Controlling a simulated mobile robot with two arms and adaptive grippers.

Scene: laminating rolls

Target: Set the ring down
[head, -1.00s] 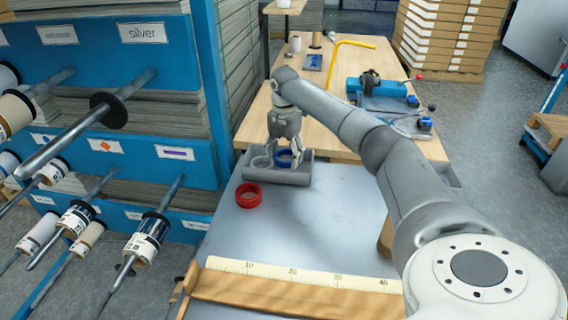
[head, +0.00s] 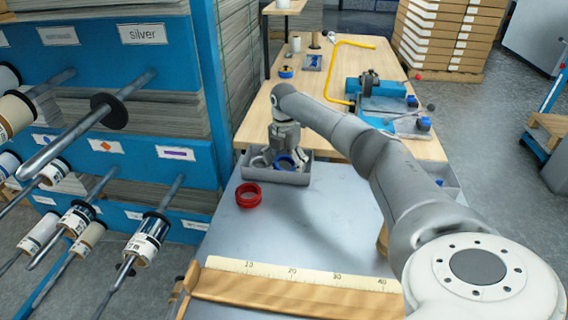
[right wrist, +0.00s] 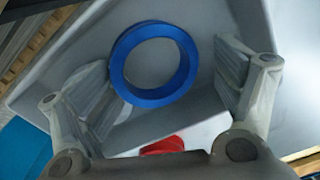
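A blue ring (head: 287,161) is in a grey bin (head: 304,177) at the end of the grey table. My right gripper (head: 284,150) points down into the bin above it. In the right wrist view the blue ring (right wrist: 119,67) lies between the two spread fingers of the gripper (right wrist: 163,66), with a gap at the right finger; whether the left finger touches it is hard to tell. A pale grey ring (head: 259,163) is in the bin to the left. My left gripper is out of view.
A red ring (head: 248,195) rests on the grey table in front of the bin. A ruler strip (head: 310,274) crosses the near edge. A rack with rods and rolls (head: 147,240) stands at left. A wooden table (head: 325,110) with a blue device (head: 375,88) lies behind.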

